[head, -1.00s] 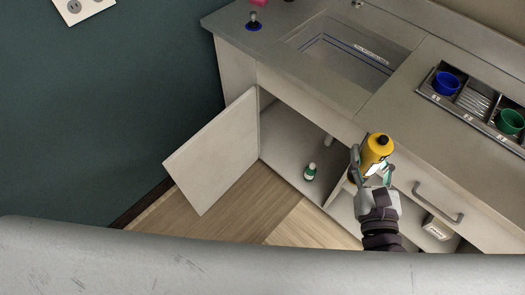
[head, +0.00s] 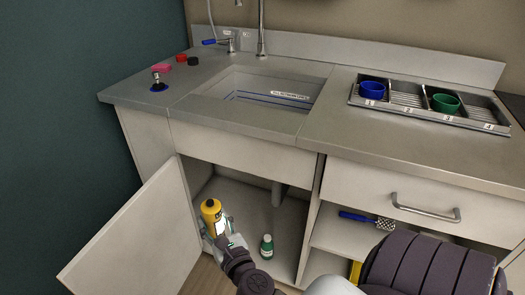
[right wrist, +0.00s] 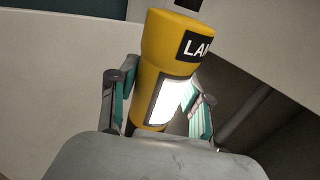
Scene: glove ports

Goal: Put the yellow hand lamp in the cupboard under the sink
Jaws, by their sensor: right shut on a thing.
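The yellow hand lamp (head: 211,211) is upright, slightly tilted, in front of the open cupboard under the sink (head: 247,207). My right gripper (head: 218,228) is shut on it. In the right wrist view the lamp (right wrist: 166,60) stands between the two fingers of the gripper (right wrist: 158,105), with a black label and a bright white panel. The cupboard door (head: 140,232) is swung open to the left. A green bottle with a white cap (head: 266,247) stands on the cupboard floor, right of the lamp. My left gripper is not in view.
A drain pipe (head: 277,194) hangs inside the cupboard. To the right are an open shelf with a blue-handled brush (head: 368,219) and a drawer handle (head: 425,208). The sink (head: 262,97) and a rack with blue and green cups (head: 400,117) are above. The cupboard floor beside the bottle looks clear.

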